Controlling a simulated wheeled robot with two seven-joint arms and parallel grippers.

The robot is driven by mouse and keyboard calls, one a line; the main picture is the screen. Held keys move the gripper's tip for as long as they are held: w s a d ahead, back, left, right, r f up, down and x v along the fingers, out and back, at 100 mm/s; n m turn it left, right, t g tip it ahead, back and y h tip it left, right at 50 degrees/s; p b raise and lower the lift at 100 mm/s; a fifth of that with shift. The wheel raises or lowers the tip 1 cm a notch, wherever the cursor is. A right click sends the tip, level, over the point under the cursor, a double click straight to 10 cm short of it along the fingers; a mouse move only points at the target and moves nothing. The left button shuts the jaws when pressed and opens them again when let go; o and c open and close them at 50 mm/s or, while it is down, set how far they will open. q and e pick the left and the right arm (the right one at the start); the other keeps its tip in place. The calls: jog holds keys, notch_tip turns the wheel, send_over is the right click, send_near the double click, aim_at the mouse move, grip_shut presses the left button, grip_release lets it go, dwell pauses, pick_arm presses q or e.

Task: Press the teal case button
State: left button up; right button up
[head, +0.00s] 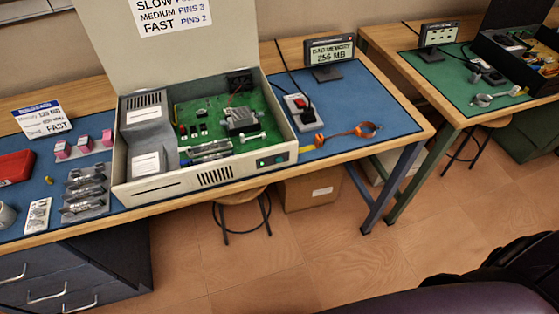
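The open beige computer case (205,178) stands on the blue mat of the near bench. At the right end of its front face is a small dark panel (272,161) with bright green-teal spots. The teal button appears to be on this panel, but it is too small to tell apart from a light. Neither of my grippers shows in the head view, and nothing is touching the panel.
A monitor (331,55) behind the case reads "BAD MEMORY 256 MB". A power strip (301,111) and an orange wrist strap (350,134) lie right of the case. Memory modules (86,190) lie left.

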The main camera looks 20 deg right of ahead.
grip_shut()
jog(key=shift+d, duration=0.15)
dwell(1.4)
